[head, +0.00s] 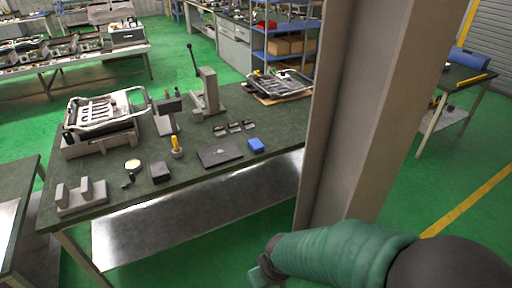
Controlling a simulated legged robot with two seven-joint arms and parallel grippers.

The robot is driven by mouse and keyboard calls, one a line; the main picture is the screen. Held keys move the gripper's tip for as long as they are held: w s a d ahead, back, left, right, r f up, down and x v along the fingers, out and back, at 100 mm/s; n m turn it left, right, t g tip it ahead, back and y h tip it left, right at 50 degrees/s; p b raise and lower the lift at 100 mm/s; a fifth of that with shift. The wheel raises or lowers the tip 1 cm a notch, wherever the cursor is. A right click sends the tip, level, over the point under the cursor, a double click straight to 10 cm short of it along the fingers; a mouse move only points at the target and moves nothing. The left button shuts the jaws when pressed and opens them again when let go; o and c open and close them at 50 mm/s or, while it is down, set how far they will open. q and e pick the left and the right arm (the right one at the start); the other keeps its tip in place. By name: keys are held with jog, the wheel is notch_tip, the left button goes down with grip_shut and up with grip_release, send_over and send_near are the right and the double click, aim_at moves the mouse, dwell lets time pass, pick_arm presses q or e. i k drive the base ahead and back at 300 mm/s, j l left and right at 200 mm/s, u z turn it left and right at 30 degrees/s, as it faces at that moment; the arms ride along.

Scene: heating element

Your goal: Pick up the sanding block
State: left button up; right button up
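A small blue block (256,145), which looks like the sanding block, lies on the dark green top of the workbench (120,194), close to its front edge and right of a flat black plate (220,156). A small dark block (160,171) also lies on the bench, farther left. My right arm, in a green sleeve, comes in from the lower right. The tip of my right gripper (261,275) shows at the bottom, below and apart from the bench top; its fingers are too unclear to read. My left gripper is out of view.
A large beige column (362,110) stands right of the bench. On the bench are a lever press (207,92), a yellow-handled tool (176,146), a grey bracket (81,195), small clips (235,127) and framed heating elements (105,112). A shiny lower shelf (190,222) is below.

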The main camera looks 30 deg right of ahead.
aim_at(255, 145)
jog(key=i+l, duration=0.25)
jog(key=i, duration=0.2)
jog(key=i+l, duration=0.25)
jog(key=i, duration=0.2)
jog(key=i+l+z, duration=0.1)
jog(key=i+l, duration=0.15)
jog(key=i, duration=0.2)
jog(key=i+l, duration=0.2)
jog(key=i, duration=0.25)
jog(key=i+l, duration=0.2)
jog(key=i, duration=0.25)
jog(key=z, duration=0.05)
